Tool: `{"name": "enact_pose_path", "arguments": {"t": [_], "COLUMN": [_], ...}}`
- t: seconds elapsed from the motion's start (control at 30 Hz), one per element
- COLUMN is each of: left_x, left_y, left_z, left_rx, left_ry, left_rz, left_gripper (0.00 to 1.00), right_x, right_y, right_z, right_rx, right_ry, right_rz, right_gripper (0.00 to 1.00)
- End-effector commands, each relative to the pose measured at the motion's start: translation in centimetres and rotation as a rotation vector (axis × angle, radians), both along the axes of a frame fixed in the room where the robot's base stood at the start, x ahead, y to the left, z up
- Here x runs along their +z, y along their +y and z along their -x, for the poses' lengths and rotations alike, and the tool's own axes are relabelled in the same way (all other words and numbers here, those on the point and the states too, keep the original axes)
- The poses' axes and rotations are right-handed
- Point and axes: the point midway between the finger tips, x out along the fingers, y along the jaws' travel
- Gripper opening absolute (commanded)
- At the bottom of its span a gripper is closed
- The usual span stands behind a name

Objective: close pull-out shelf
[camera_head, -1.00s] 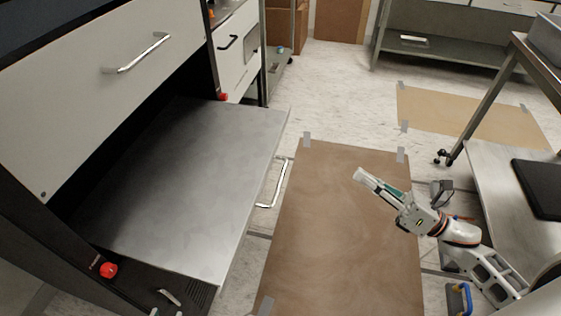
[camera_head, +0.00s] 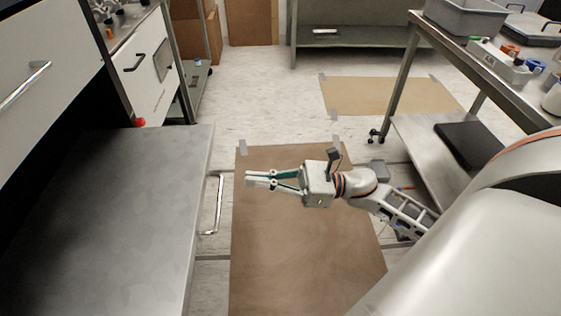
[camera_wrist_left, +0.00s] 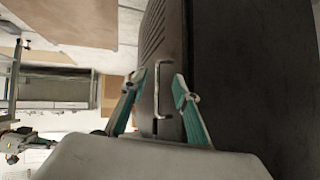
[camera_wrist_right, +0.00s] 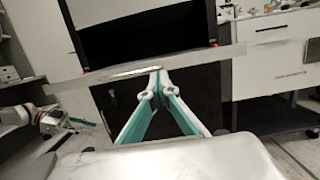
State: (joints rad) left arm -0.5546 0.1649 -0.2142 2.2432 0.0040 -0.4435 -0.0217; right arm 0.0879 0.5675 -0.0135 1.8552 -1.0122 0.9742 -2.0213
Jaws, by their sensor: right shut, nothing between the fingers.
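The pull-out shelf (camera_head: 110,215) is a flat grey metal board that sticks out of the dark cabinet at the left of the head view. Its silver bar handle (camera_head: 218,204) is on the front edge. My right gripper (camera_head: 248,180) is shut and empty, a little to the right of the handle and apart from it. In the right wrist view the shelf's front edge (camera_wrist_right: 200,58) runs across just beyond the shut fingertips (camera_wrist_right: 155,82).
A brown mat (camera_head: 300,260) lies taped to the floor below my right gripper. A metal table (camera_head: 400,125) with a grey bin (camera_head: 465,18) stands at the right. A closed white drawer (camera_head: 50,60) is above the shelf. The floor behind the mat is clear.

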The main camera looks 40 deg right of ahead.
Motion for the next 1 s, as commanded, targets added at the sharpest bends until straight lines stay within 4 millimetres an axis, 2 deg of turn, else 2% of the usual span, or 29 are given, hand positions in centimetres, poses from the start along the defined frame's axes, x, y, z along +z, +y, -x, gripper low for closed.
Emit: {"name": "enact_pose_path", "arguments": {"t": [0.1,0.23,0.8,1.0], "left_x": [0.1,0.2,-0.1,-0.7], "left_y": [0.1,0.1,0.2,0.2], "left_z": [-0.1,-0.1,0.2,0.6], "left_rx": [0.0,0.0,0.003,0.003], "left_ry": [-0.002,-0.003,0.005,0.015], "left_rz": [-0.002,-0.003,-0.004,-0.002], "left_gripper": [0.3,0.3,0.3,0.3], "right_x": [0.6,0.8,0.7,0.6], "right_y": [1.6,2.7,3.4,5.4], "right_z": [-1.1,-1.8,-2.3,-3.6], "right_rx": [0.001,0.0,0.0,0.001], "right_ry": [-0.004,-0.001,0.003,0.003], "right_rz": [-0.002,-0.002,-0.002,-0.003], "right_gripper": [0.0,0.0,0.0,0.0]}}
